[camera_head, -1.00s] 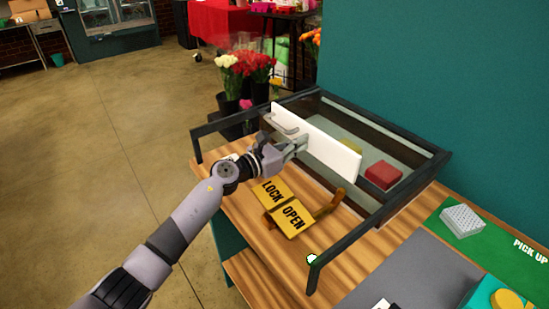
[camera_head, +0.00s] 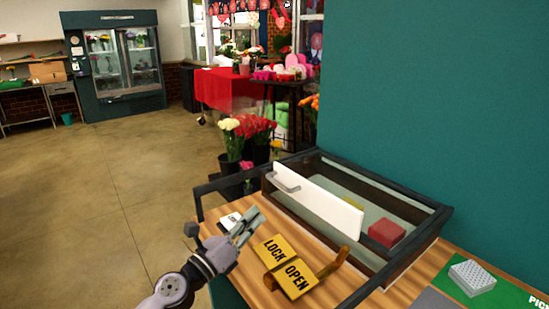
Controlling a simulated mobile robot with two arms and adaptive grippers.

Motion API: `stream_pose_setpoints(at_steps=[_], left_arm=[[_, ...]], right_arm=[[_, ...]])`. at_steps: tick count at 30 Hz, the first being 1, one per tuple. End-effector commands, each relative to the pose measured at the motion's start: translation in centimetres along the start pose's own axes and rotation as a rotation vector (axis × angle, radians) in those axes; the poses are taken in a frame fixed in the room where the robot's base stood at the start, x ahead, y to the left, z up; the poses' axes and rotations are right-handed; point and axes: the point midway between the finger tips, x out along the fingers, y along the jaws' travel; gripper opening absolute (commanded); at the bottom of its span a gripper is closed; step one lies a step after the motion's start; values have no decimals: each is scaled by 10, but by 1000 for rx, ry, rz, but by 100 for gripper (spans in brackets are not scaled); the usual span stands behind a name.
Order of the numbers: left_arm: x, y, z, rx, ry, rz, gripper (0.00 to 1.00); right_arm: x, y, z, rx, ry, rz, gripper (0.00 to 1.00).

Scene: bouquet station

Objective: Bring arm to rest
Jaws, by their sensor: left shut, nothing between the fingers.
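My left gripper (camera_head: 246,228) is at the lower middle of the head view, its arm coming in from the bottom. It is shut and empty, in front of the white panel with a handle (camera_head: 318,200) and apart from it. The gripper is just left of the yellow LOCK/OPEN sign (camera_head: 285,264). My right gripper is not in view.
A dark-framed glass box (camera_head: 420,240) on the wooden counter (camera_head: 212,228) holds a red block (camera_head: 386,234). A brown wooden lever (camera_head: 334,264) stands beside the sign. A white perforated block (camera_head: 472,278) sits on a green mat (camera_head: 503,291). Buckets of flowers (camera_head: 248,135) stand behind. Open floor lies left.

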Motion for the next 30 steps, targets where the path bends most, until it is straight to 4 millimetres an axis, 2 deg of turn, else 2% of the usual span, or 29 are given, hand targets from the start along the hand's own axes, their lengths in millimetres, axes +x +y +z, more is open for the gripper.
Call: stream_pose_setpoints(at_steps=[3,5,6,8,9,13,15,18,24,30], left_arm=[[-41,19,6,-442,-216,177,0],[-68,36,4,-662,-322,283,0],[-89,48,-2,-806,-391,359,0],[-123,65,-16,-1014,-493,482,0],[-149,75,-29,-1148,-558,570,0],[-232,87,-82,-1526,-754,862,0],[-270,82,-110,-1677,-842,1008,0],[-314,67,-140,-1826,-936,1181,0],[-374,31,-180,-2001,-1065,1452,0],[-420,-10,-204,-2100,-1166,1688,0]], right_arm=[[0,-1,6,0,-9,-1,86],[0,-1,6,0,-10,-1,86],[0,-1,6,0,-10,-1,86],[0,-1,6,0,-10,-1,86],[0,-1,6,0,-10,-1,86],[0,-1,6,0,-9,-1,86],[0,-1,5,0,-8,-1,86],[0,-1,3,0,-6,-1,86],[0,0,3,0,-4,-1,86],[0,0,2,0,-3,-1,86]])
